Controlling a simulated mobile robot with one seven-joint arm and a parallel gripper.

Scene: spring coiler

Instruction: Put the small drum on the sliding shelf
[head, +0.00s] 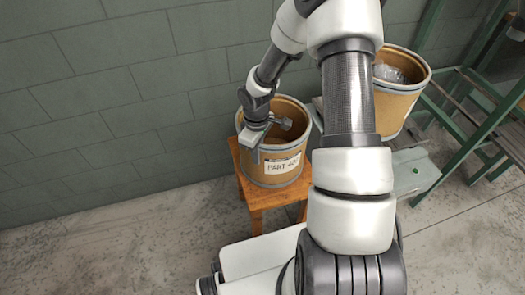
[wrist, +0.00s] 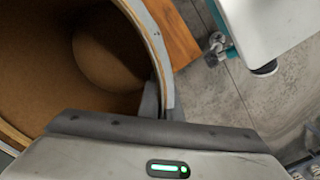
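The small drum (head: 285,172), brown with grey bands and a "PART 40" label, stands upright and open-topped on a wooden stool (head: 257,198). My gripper (head: 262,138) is at the drum's near-left rim. In the wrist view, the drum's empty-looking inside (wrist: 60,60) fills the left, and the rim runs between my two dark fingers (wrist: 164,103), which appear closed on it. A grey-green flat plate (head: 415,172), possibly the sliding shelf, is right of the stool, partly hidden by my arm. A pale slab (wrist: 275,25) with a teal edge shows in the wrist view.
A second, similar drum (head: 398,105) holding clear plastic stands behind my arm at the right. A green metal frame (head: 470,125) stands at the far right. A block wall (head: 90,90) is behind the stool. The concrete floor (head: 110,240) at the left is clear.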

